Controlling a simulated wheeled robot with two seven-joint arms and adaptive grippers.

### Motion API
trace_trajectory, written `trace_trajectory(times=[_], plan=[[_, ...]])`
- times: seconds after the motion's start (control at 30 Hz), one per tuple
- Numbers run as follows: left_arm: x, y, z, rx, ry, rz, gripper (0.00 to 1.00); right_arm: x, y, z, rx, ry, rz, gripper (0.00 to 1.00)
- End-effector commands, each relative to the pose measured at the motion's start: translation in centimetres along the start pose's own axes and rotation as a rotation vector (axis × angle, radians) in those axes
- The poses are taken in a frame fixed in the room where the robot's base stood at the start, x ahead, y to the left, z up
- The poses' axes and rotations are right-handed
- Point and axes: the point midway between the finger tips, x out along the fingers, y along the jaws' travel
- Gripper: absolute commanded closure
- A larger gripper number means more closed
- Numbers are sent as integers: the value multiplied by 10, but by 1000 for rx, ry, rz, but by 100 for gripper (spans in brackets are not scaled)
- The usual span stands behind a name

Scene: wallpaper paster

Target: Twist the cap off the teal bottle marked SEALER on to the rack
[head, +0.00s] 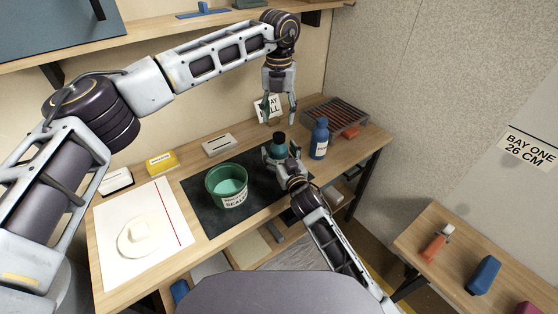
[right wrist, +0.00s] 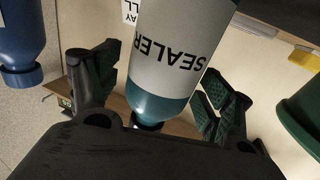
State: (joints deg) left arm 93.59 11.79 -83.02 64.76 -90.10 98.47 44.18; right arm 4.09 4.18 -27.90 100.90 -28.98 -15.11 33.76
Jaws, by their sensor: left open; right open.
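The teal bottle (head: 280,146) has a dark cap (head: 279,136) on top and stands upright on the bench near the black mat's back right corner. In the right wrist view its SEALER label (right wrist: 170,45) appears upside down, between the fingers. My right gripper (head: 281,154) is open, with one finger on either side of the bottle; gaps show beside it. My left gripper (head: 278,121) is open and empty, pointing down above the cap. The rack (head: 336,112), with dark slats, lies at the bench's back right. The bottle's lower part is hidden by my right gripper.
A blue bottle (head: 319,141) stands close to the right of the teal one. A green bucket (head: 226,187) sits on the black mat (head: 205,215). White paper (head: 165,210) and a yellow box (head: 161,163) are at left.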

Motion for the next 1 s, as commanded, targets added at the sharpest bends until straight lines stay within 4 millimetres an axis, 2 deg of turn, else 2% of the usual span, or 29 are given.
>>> trace_trajectory(times=[0.3,0.9,0.93,1.0], plan=[[0,0,0,0,0,0,46,1,0,0,0,0,0,20],[0,0,0,0,0,0,46,1,0,0,0,0,0,97],[0,0,0,0,-1,0,46,1,0,0,0,0,0,100],[-2,1,0,0,-3,3,46,1,0,0,0,0,0,100]])
